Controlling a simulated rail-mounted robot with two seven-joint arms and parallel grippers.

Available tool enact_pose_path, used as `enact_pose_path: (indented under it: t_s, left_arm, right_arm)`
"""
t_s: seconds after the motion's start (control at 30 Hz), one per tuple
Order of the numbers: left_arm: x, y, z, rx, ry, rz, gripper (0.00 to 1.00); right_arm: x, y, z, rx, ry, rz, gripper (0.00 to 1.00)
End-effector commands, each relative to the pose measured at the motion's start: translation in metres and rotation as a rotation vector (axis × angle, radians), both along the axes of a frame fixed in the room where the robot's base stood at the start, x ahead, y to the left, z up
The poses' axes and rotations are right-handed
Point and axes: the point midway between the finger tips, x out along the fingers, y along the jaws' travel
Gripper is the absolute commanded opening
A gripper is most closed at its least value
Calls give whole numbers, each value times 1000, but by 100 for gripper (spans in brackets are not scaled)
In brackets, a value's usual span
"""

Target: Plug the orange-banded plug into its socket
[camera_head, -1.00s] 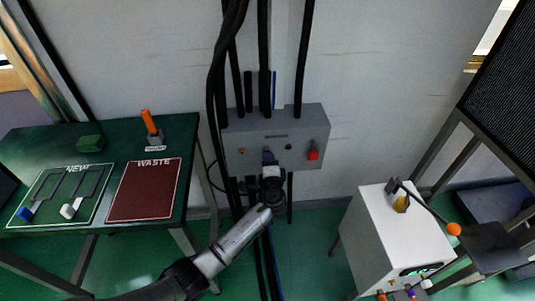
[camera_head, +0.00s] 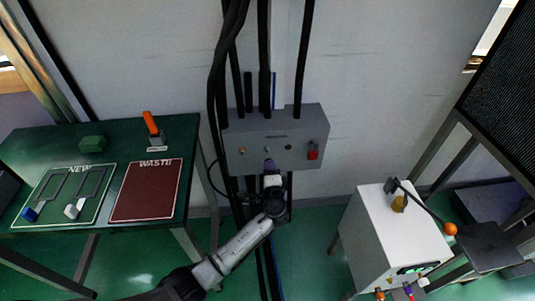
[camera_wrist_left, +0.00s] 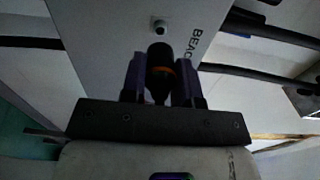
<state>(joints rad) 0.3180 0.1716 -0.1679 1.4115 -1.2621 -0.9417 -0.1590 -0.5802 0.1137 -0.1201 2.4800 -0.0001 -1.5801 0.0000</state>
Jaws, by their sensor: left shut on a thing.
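My left gripper (camera_head: 270,166) is in front of the lower middle of the grey wall box (camera_head: 312,128). In the left wrist view its two purple fingers (camera_wrist_left: 161,76) are shut on a dark plug (camera_wrist_left: 160,57) with an orange band. The plug points toward the box face. A small pale round fitting with a dark centre (camera_wrist_left: 160,26), seemingly a socket, lies just beyond the plug's end, nearly in line. They look apart there, but the depth of the gap is hard to judge. In the head view the gripper hides the plug. My right gripper is not in view.
A red switch (camera_head: 313,154) sits on the box's right side. Black cables (camera_head: 218,70) run down the wall. A green table (camera_head: 60,140) stands left, with an orange-handled lever (camera_head: 151,124). A white cabinet (camera_head: 375,235) with a lever stands right.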

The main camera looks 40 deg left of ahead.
Motion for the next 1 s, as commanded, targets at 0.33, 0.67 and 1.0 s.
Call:
enact_pose_path:
  t_s: [0.33,0.67,1.0]
  left_arm:
    - [-3,-3,0,0,0,0,0]
    - [-3,-2,0,0,0,0,0]
    - [-6,3,0,1,1,0,0]
  right_arm:
    - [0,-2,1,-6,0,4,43]
    - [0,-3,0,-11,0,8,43]
    - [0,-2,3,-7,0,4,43]
